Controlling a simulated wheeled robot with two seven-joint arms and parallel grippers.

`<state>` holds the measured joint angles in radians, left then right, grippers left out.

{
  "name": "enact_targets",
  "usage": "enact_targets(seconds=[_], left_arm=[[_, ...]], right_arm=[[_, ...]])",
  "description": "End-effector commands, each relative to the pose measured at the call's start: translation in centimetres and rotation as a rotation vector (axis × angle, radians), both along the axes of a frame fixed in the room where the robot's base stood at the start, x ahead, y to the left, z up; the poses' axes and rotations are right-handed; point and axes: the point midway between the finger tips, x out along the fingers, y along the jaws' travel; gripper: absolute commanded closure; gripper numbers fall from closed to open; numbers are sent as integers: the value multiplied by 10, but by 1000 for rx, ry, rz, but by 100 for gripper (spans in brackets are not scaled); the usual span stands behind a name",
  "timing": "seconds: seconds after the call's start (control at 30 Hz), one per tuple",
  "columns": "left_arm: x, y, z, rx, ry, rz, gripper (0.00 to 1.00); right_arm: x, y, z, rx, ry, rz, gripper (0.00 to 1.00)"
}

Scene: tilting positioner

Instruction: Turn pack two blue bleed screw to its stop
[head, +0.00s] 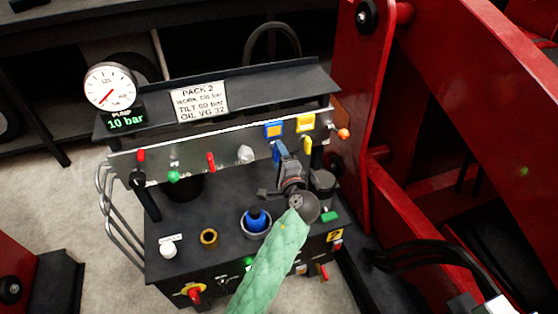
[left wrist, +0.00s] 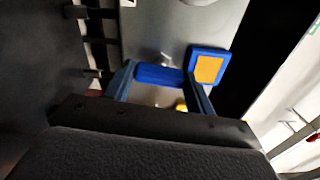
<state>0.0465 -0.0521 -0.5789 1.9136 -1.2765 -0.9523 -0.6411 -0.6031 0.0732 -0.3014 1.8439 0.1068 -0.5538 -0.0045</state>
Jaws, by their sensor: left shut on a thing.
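Pack two is the dark hydraulic unit with a "PACK 2" sign (head: 200,101) on its top shelf. A blue square tag with an orange centre (head: 274,130) is on its metal panel, and it also shows in the left wrist view (left wrist: 207,68). The blue bleed screw's bar (left wrist: 160,75) lies crosswise below and left of this tag in the wrist view. My left gripper (head: 281,152) reaches up to the panel there. Its two fingers stand at either end of the bar, shut on it. Its body partly hides the screw in the head view. My right gripper is not clearly visible.
A yellow tag (head: 305,123) and yellow handle (head: 307,145) are close to the right. Red levers, a green knob (head: 173,176) and a gauge (head: 110,86) are to the left. A blue-topped fitting (head: 256,219) stands on the deck. A red frame (head: 358,120) bounds the right.

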Motion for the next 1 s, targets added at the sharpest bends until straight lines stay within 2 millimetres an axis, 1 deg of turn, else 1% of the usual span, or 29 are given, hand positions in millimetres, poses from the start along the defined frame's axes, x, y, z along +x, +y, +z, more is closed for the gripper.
enact_targets(seconds=[0.03,0.27,0.5,0.87,0.9,0.97,1.0], left_arm=[[0,1,-4,-23,-6,3,68],[0,1,-2,-106,-33,2,68],[0,1,-1,-137,-42,2,68],[0,1,-1,-138,-43,2,68],[0,1,-1,-138,-43,2,38],[0,1,-1,-138,-43,2,26],[0,1,-1,-138,-43,2,24]], right_arm=[[0,0,-6,0,0,0,64],[0,0,-14,0,-2,-2,64],[-1,1,-16,1,-2,-1,64],[-1,0,-16,1,-2,-1,64],[-1,0,-16,1,-2,-1,64],[-1,0,-16,1,-2,-1,64],[-1,0,-16,0,-1,-2,64]])
